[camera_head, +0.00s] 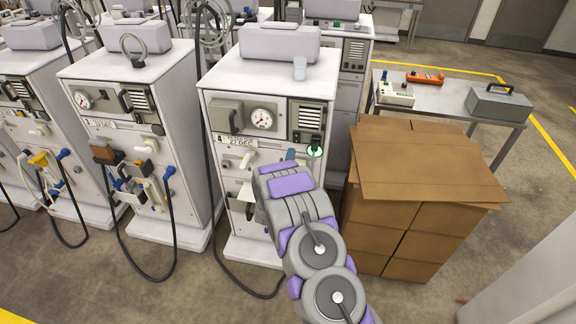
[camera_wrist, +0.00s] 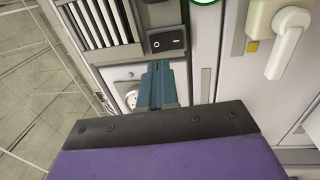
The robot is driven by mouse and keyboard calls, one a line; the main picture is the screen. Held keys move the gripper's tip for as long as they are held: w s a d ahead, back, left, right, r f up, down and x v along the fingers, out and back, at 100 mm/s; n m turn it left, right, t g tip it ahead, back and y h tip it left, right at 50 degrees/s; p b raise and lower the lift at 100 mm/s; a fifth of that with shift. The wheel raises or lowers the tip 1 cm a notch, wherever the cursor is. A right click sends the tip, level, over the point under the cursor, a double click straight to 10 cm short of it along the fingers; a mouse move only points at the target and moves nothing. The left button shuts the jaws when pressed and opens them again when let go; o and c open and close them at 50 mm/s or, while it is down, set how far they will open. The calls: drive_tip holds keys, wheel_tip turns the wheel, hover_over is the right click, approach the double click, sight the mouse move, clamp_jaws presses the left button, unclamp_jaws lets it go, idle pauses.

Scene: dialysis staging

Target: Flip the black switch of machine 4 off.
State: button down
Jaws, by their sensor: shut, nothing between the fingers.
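The machine in front of me (camera_head: 270,80) is a white cabinet with a round gauge and a small dated plate (camera_head: 236,141); its first character is too small to read surely as a 4. In the wrist view its black rocker switch (camera_wrist: 167,41), marked with a circle and a bar, sits below a vent grille. I cannot tell which side of the rocker is pressed. A round green lamp (camera_head: 315,151) glows beside it. My gripper (camera_wrist: 156,66) is shut and empty, its blue-grey fingertips just below the switch. I cannot tell whether they touch it. My gripper also shows in the head view (camera_head: 290,155).
A white lever handle (camera_wrist: 288,42) sticks out right of the switch in the wrist view. Stacked cardboard boxes (camera_head: 420,165) stand right of the machine, before a table (camera_head: 440,105) with devices. Another machine (camera_head: 130,85) stands to the left. Open floor lies in front.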

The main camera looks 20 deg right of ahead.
sight(296, 135)
drive_tip(key=b+x, duration=0.1)
drive_tip(key=x, duration=0.6)
idle(0.3)
drive_tip(key=shift+w+r+g+y+p, duration=0.1)
drive_tip(key=shift+r+g+y+p, duration=0.4)
drive_tip(key=shift+p, duration=0.6)
